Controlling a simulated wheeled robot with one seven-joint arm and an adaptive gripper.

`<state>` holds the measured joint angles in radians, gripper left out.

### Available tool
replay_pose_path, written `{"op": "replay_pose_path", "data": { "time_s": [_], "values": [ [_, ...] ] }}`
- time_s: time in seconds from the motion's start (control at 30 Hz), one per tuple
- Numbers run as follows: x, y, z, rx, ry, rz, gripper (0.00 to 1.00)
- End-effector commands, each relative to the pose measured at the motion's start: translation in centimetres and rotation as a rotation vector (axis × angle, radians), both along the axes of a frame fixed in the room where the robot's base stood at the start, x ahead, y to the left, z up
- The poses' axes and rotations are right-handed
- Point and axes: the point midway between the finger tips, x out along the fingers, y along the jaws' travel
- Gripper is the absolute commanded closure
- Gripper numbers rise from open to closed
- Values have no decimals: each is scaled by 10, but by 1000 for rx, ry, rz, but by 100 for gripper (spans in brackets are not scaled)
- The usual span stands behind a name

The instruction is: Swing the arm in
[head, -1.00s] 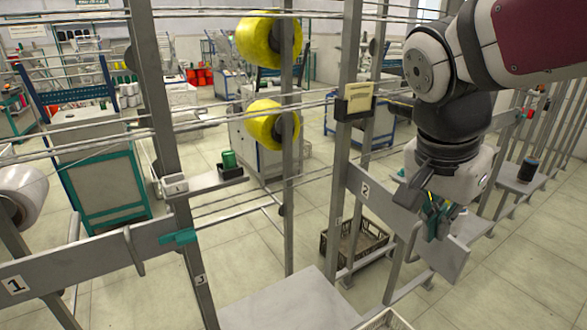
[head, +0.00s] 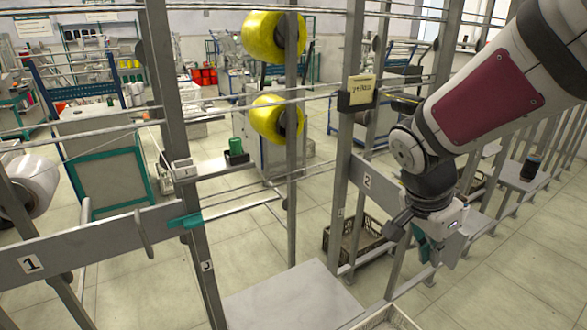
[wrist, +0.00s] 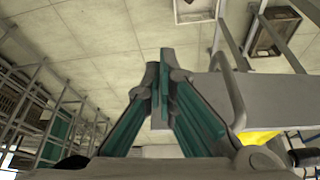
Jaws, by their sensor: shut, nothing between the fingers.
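My gripper (head: 432,252) is at the right in the head view, in front of the grey rail of the plate marked 2 (head: 367,182). In the wrist view its teal-padded fingers (wrist: 163,85) are closed together with nothing between them. A narrow grey bar (wrist: 232,88) stands right of the fingertips, apart from them in the picture. At station 1, a grey lever-like piece (head: 144,232) hangs at the rail beside a teal clip (head: 185,220). I cannot tell which piece is the arm to swing; the rail behind my gripper is partly hidden.
Yellow spools (head: 275,118) hang on the frame, with taut threads crossing the view. A dark crate (head: 352,238) lies on the floor behind the rail. A dark bobbin (head: 530,168) stands on a shelf at right. A grey tabletop (head: 290,300) is bare.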

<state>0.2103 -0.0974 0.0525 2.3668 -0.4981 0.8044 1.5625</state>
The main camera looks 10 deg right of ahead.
Motion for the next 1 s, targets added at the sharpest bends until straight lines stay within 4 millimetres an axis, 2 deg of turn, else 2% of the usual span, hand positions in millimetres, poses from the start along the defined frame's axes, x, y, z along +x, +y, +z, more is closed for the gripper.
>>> {"op": "replay_pose_path", "data": {
  "time_s": [0.03,0.2,0.77,0.87,1.0],
  "values": [
    [0,-9,3,-1,0,-5,100],
    [3,-24,3,0,-1,-3,100],
    [5,-32,3,-1,-2,4,100],
    [5,-39,3,-1,-1,20,100],
    [6,-58,4,0,-2,63,100]
  ]
}}
